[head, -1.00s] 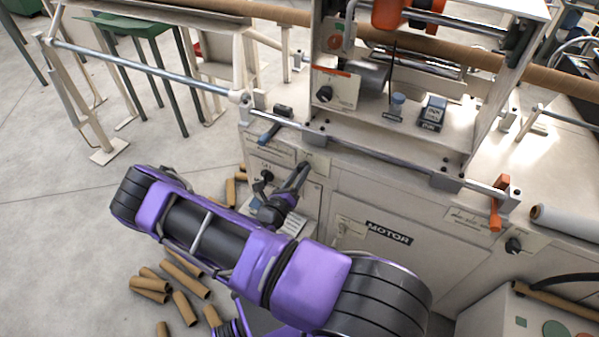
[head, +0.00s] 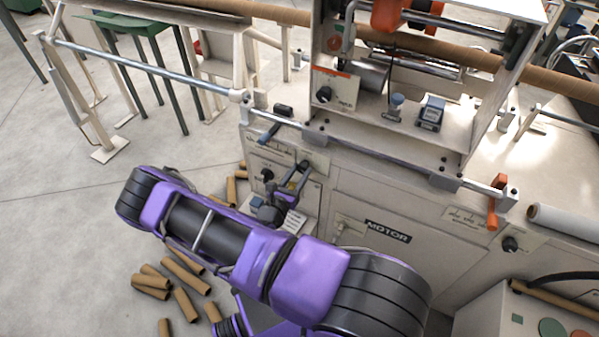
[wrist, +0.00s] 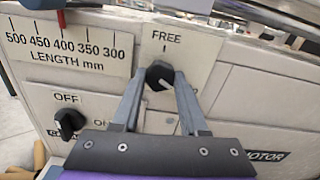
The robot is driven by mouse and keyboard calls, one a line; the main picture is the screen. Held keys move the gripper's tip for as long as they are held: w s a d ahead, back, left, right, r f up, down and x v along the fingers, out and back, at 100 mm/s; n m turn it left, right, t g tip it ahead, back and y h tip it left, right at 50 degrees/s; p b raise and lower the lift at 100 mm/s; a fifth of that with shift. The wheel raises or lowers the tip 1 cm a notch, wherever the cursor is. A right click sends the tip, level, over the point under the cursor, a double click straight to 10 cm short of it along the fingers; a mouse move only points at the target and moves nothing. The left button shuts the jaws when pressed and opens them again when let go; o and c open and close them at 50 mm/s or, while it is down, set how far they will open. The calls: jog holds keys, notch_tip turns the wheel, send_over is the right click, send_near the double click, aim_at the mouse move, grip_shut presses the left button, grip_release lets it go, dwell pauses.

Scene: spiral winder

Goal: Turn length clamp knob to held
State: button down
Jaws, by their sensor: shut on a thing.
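The length clamp knob (wrist: 159,75) is black and round and sits on a pale plate (wrist: 198,48) on the machine's front. The word FREE and a short tick mark stand above it. The lower part of the plate is mostly hidden behind my fingers, so I cannot read a HELD mark. My gripper (wrist: 159,82) is shut on the knob, with one finger on its left and one on its right. A pale patch shows on the knob's lower part; I cannot tell where it points. In the head view my gripper (head: 299,176) reaches the front panel.
An OFF/ON knob (wrist: 69,123) is left of the gripper, below the LENGTH mm scale (wrist: 68,42). A MOTOR label (head: 388,232) is to the right. An orange handle (head: 497,200) is farther right. Cardboard tubes (head: 180,280) lie on the floor.

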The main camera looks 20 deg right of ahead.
dwell(0.3)
jog(key=shift+c, duration=2.2)
grip_release()
jog(key=v, duration=1.7)
jog(key=shift+a+b, duration=0.2)
jog(key=shift+b, duration=0.15)
jog(key=shift+s, duration=0.15)
